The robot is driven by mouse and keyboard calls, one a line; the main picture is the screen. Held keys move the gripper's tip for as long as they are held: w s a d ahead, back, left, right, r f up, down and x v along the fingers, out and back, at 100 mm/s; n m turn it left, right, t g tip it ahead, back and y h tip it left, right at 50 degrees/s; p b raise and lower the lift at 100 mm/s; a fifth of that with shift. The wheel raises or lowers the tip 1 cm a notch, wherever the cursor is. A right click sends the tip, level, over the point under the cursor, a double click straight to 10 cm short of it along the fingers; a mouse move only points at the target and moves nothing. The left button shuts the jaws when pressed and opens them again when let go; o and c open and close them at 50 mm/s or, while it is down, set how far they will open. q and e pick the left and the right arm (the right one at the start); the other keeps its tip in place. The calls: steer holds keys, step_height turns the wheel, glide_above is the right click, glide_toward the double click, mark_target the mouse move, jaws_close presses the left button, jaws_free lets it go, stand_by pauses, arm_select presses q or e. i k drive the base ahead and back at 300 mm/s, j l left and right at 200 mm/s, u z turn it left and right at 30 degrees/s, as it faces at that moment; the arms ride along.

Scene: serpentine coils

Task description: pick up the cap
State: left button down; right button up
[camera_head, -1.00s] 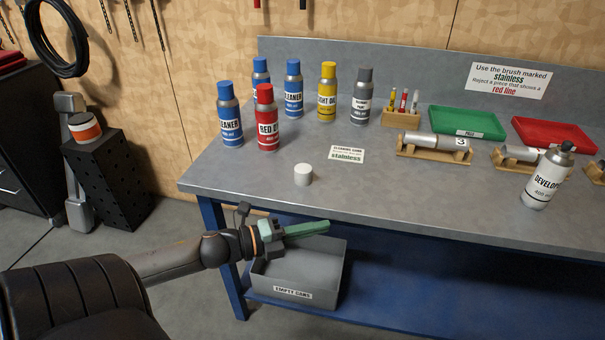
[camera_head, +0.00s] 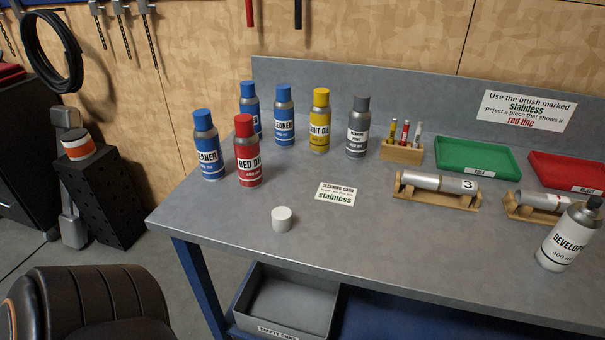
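The white cap (camera_head: 282,219) is a small round cylinder standing on the grey workbench (camera_head: 300,260) near its front edge. It lies in front of the red dye can (camera_head: 247,152) and to the left of the cleaning card (camera_head: 335,194). Nothing touches it. The developer can (camera_head: 570,236), with its silver-grey top, stands at the right of the bench. Neither of my grippers shows in the head view now. A dark, ribbed part of my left arm shows at the bottom left.
Several spray cans (camera_head: 284,115) stand at the back left. A green tray (camera_head: 477,157), a red tray (camera_head: 568,172) and wooden stands with metal cylinders (camera_head: 438,182) occupy the right. An empty-cans bin (camera_head: 290,304) sits below the bench. The bench around the cap is clear.

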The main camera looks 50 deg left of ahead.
mark_target(281, 217)
steer(key=i+u, duration=0.25)
steer(key=u, duration=0.15)
steer(key=i+u, duration=0.25)
steer(key=u, duration=1.3)
steer(key=z, duration=2.25)
